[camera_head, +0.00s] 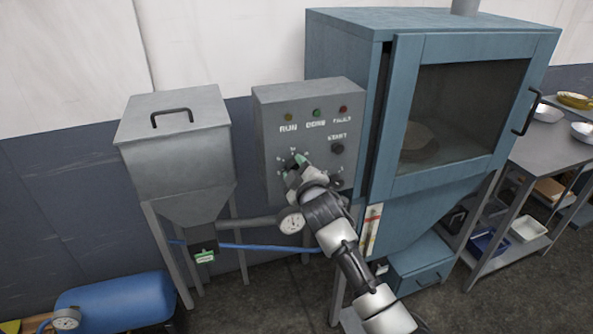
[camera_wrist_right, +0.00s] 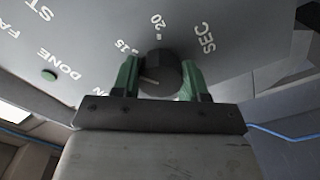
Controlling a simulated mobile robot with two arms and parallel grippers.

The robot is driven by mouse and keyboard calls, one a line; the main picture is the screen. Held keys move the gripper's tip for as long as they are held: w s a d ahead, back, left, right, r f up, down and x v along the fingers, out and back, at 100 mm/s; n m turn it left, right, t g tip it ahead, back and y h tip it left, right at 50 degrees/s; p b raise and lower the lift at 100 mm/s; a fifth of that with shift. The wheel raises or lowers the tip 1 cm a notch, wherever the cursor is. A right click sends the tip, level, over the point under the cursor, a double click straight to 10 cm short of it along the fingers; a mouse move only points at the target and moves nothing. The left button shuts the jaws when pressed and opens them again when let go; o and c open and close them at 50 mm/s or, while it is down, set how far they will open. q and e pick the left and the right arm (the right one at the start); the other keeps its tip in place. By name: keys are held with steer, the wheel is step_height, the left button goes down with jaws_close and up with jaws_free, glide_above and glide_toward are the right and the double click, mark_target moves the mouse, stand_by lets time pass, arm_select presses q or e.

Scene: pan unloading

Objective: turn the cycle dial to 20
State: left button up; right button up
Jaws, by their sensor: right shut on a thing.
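The cycle dial (camera_wrist_right: 160,70) is a dark round knob on the grey control panel (camera_head: 264,133). In the right wrist view it sits between the two green fingers of my right gripper (camera_wrist_right: 160,82), which is shut on it. The printed "20" mark (camera_wrist_right: 158,24) is above the knob in that view, with "15" to its left and "SEC" to its right. A small pale mark shows at the knob's lower left, but I cannot tell which number it points to. In the head view my right gripper (camera_head: 296,172) hides most of the dial. My left gripper is out of view.
A START button (camera_head: 337,148) and RUN, DONE and FAULT lamps are on the panel. A blue cabinet (camera_head: 389,130) with a glass door stands right of it, a grey hopper (camera_head: 180,150) left. A pressure gauge (camera_head: 291,221) is just below my gripper.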

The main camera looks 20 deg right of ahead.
steer(key=m, duration=0.6)
steer(key=m+p, duration=0.1)
steer(key=m, duration=0.5)
steer(key=shift+f, duration=0.1)
stand_by(0.6)
steer(key=o, duration=0.9)
steer(key=shift+s, duration=0.15)
steer(key=shift+s+d+b, duration=0.15)
steer(key=shift+s+b, duration=1.35)
steer(key=shift+s, duration=3.8)
